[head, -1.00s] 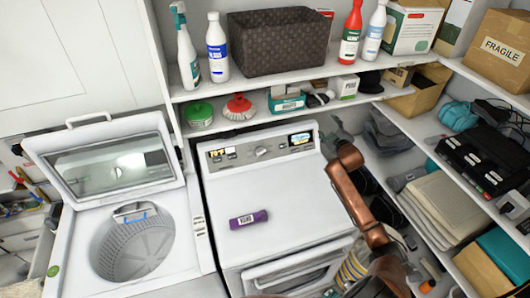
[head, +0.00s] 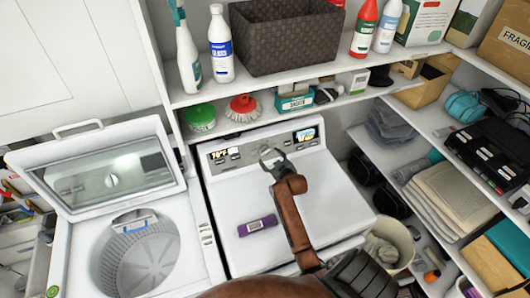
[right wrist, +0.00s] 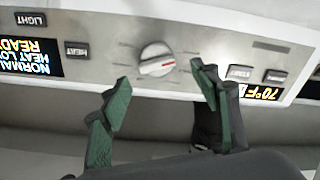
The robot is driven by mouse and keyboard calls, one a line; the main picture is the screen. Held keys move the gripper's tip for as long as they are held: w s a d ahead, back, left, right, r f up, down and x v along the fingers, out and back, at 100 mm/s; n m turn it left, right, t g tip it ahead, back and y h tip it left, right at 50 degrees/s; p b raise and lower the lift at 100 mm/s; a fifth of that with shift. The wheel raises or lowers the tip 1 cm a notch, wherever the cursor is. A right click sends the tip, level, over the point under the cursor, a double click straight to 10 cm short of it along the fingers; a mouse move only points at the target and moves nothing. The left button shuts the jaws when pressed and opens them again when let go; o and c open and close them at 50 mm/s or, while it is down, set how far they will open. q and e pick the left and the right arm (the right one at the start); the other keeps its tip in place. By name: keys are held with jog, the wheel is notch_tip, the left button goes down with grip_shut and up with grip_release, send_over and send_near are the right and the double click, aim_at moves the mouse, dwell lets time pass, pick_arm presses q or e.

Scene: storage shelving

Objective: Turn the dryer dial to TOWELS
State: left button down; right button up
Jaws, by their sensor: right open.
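The dryer (head: 335,205) is the white machine in the middle of the head view, with a grey control panel (head: 238,160) along its back. The dial (right wrist: 157,60) is a round silver knob with a red mark, seen in the right wrist view, where the panel lettering appears upside down. My right gripper (head: 270,157) is open in front of the panel and largely covers the dial in the head view. In the right wrist view its green-padded fingertips (right wrist: 160,82) are spread to either side of the dial, apart from it. My left gripper is not in view.
A purple box (head: 257,226) lies on the dryer top. An open-lidded washer (head: 190,255) stands at left. A shelf (head: 200,97) with bottles and a brown basket (head: 285,38) hangs above the panel. Loaded shelves (head: 425,120) stand at right.

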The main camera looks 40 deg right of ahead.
aim_at(267, 152)
jog(key=x, duration=0.3)
jog(key=shift+w+d+f, duration=0.15)
jog(key=shift+w+d, duration=0.1)
jog(key=shift+d, duration=0.1)
jog(key=shift+w+d+f, duration=0.15)
jog(key=shift+w+f, duration=0.15)
jog(key=shift+w, duration=0.35)
jog(key=shift+c, duration=0.2)
jog(key=c, duration=1.1)
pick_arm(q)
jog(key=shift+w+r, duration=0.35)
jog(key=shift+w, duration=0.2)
